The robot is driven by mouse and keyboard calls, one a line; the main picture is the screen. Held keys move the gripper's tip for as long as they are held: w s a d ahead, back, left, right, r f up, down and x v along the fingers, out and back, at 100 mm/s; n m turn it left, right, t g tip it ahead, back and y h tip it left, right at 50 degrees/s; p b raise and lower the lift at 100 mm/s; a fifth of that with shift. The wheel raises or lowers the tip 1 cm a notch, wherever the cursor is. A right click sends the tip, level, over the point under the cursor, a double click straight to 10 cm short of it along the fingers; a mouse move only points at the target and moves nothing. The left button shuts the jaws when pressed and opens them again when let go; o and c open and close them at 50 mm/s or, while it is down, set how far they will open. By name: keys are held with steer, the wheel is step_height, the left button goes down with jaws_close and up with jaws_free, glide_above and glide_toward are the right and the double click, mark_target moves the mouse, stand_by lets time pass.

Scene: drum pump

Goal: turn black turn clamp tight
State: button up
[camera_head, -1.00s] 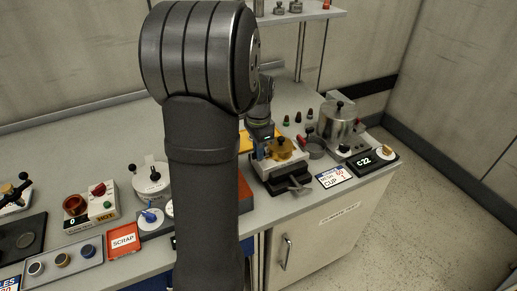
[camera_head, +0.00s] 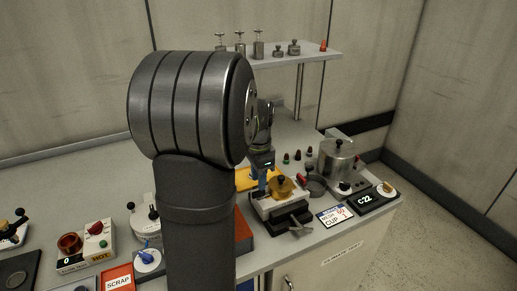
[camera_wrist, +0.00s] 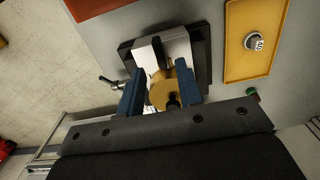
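A small vise-like fixture with a black base (camera_head: 292,219) and pale body stands on the bench, holding a brass round piece (camera_head: 281,187) with a black knob. A grey lever handle (camera_head: 300,229) sticks out at its front; in the wrist view the handle (camera_wrist: 110,83) is left of the fixture. A black bar (camera_wrist: 158,52) crosses the pale block. I cannot tell which black part is the turn clamp. My gripper (camera_wrist: 160,85) is over the fixture, its blue fingers apart on either side of the brass piece, with a gap showing at the left finger.
A yellow tray (camera_wrist: 250,45) with a small grey weight lies beside the fixture. A metal pot (camera_head: 336,160), a dark cup (camera_head: 316,185) and a C22 display (camera_head: 366,200) stand to the right. A sign card (camera_head: 334,215) lies near the front edge.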

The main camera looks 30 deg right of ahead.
mark_target(258, 191)
step_height(258, 191, up, 13)
steer(key=shift+f, duration=0.1)
stand_by(0.6)
step_height(258, 191, down, 17)
steer(key=shift+f, duration=0.15)
stand_by(0.4)
